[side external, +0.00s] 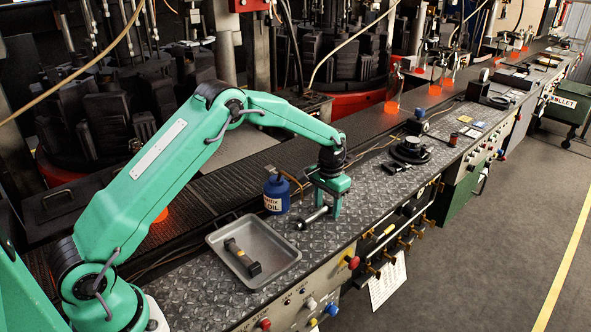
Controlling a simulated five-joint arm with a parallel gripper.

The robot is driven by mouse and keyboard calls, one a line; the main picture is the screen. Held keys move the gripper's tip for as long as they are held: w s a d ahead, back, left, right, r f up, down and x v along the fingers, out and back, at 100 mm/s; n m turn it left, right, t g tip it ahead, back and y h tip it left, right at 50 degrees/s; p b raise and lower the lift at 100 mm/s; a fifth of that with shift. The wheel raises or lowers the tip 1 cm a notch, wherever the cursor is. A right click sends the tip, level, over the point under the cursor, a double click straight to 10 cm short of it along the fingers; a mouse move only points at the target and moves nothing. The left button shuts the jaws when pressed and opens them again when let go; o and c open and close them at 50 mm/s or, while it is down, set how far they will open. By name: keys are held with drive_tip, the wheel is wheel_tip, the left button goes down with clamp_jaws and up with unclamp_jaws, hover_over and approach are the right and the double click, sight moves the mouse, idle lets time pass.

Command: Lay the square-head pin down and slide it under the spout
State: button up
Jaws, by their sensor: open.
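A grey metal pin (313,217), which I take to be the square-head pin, lies on the diamond-plate bench. Its near-left end is thicker, but the head's shape is too small to make out. My gripper (327,207) points down over the pin's far-right part with its jaws open. Whether a finger touches the pin cannot be told. A blue oil can (276,195) with a white label stands upright just left of my gripper. Its thin, brownish spout (296,182) reaches right toward my gripper, above and behind the pin. Part of the spout's end is hard to see by my gripper.
A grey metal tray (216,240) left of the pin holds a dark tool with a tan band (242,257). A black round fixture (410,150) stands farther right on the bench. Knobs line the bench's front edge. Bare plate lies between pin and front edge.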

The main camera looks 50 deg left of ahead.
drive_tip(key=shift+c, duration=0.4)
clamp_jaws()
drive_tip(key=shift+r, duration=0.1)
drive_tip(key=shift+r, duration=0.85)
wheel_tip(320, 180, up, 2)
drive_tip(key=shift+w+r, duration=0.1)
drive_tip(key=shift+r, duration=0.1)
drive_tip(key=s+d+r, duration=0.6)
drive_tip(key=d+r, duration=0.1)
drive_tip(key=d, duration=0.3)
drive_tip(key=shift+d, duration=0.1)
